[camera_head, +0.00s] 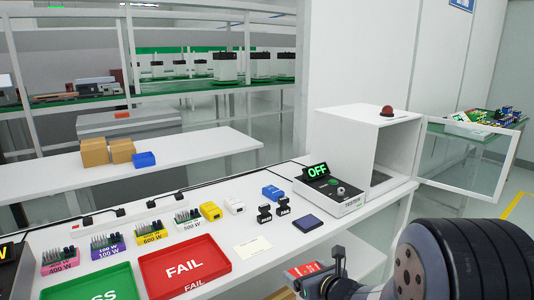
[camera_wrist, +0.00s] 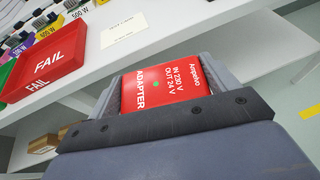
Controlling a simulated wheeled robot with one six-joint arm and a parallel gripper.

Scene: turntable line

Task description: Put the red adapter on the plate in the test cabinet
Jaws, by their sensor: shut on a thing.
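The red adapter (camera_wrist: 165,82) is between the two fingers of my gripper (camera_wrist: 162,92), which is shut on it; its printed label faces the wrist camera. In the head view the adapter (camera_head: 303,270) shows partly beside my gripper (camera_head: 318,274), low at the front edge of the bench. The white test cabinet (camera_head: 345,122) stands at the right end of the bench, above and right of my gripper. Its glass door (camera_head: 462,160) is swung open to the right. The plate inside cannot be made out in the shaded interior.
The cabinet's control panel (camera_head: 335,196) shows a green OFF. Stamps (camera_head: 283,206), an ink pad (camera_head: 308,222) and a white card (camera_head: 253,248) lie on the bench. The red FAIL tray (camera_head: 184,266) and several labelled racks are to the left. A red lamp (camera_head: 387,110) tops the cabinet.

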